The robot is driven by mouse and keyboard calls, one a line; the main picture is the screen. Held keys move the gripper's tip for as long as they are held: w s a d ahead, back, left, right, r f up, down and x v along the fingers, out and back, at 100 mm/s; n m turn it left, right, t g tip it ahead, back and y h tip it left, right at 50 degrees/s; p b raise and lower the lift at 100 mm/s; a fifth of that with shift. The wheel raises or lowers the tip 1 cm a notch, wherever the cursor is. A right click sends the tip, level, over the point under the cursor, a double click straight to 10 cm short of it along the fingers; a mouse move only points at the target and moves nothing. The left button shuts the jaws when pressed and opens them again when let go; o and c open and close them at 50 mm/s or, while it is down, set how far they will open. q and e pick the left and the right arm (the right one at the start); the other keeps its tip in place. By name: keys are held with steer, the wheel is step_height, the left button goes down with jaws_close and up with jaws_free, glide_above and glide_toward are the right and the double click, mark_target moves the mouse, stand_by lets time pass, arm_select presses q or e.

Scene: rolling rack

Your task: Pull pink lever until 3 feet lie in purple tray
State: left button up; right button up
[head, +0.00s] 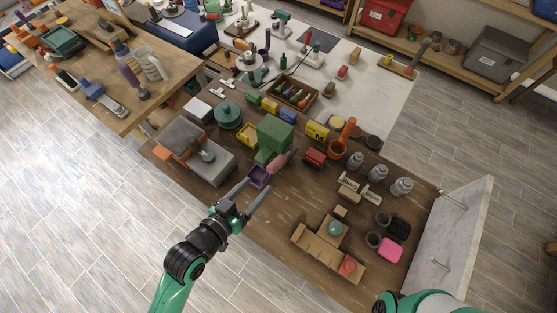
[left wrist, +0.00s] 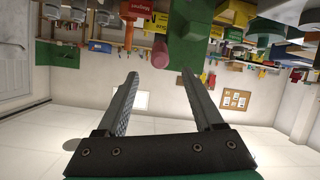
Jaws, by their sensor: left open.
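A green dispenser (head: 275,132) stands on the brown bench, with the pink lever (head: 277,163) at its front. The small purple tray (head: 256,178) sits in front of the dispenser, left of the lever; I cannot make out any feet in it. My left gripper (head: 259,185) is open and empty, with its fingertips close to the tray and lever in the picture. In the left wrist view, which is upside down, the pink lever (left wrist: 160,52) shows beyond and between the open fingers (left wrist: 159,76), apart from them. My right gripper is out of view.
A grey machine (head: 208,160) stands left of the dispenser. A cardboard tray (head: 318,255) lies nearer the front. Bare bench lies between it and the dispenser.

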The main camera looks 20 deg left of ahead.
mark_target(277, 164)
arm_select(q)
steer(key=x, duration=1.1)
steer(key=shift+w+d, duration=0.1)
steer(key=shift+w, duration=0.3)
jaws_close()
stand_by(0.8)
